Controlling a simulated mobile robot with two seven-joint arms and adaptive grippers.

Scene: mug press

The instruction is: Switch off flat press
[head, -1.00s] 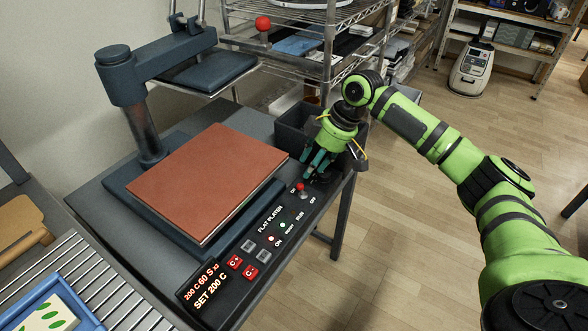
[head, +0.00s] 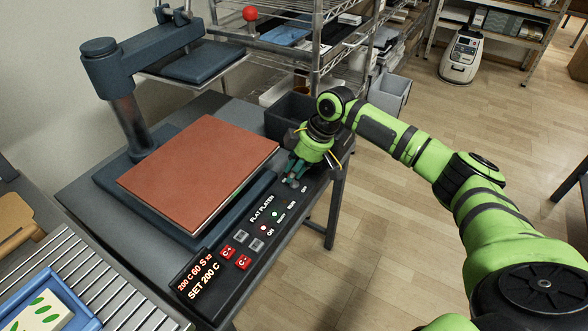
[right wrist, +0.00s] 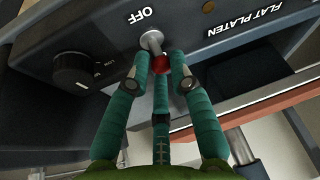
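The flat press has a brown-red square platen (head: 200,170) and a dark control panel (head: 235,255) along its front edge. My right gripper (head: 292,180) is low over the panel's far end. In the right wrist view its green fingers (right wrist: 158,66) converge around the red tip of a metal toggle switch (right wrist: 151,41). Whether they grip it is unclear. The label OFF is beside the switch stem. In the head view the gripper mostly hides the switch. My left gripper is not in view.
A round black knob (right wrist: 74,72) is beside the switch in the right wrist view. A dark bin (head: 290,118) stands just behind my right gripper, with a wire shelf (head: 316,60) beyond. A blue tray (head: 70,296) lies at lower left. The floor at right is clear.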

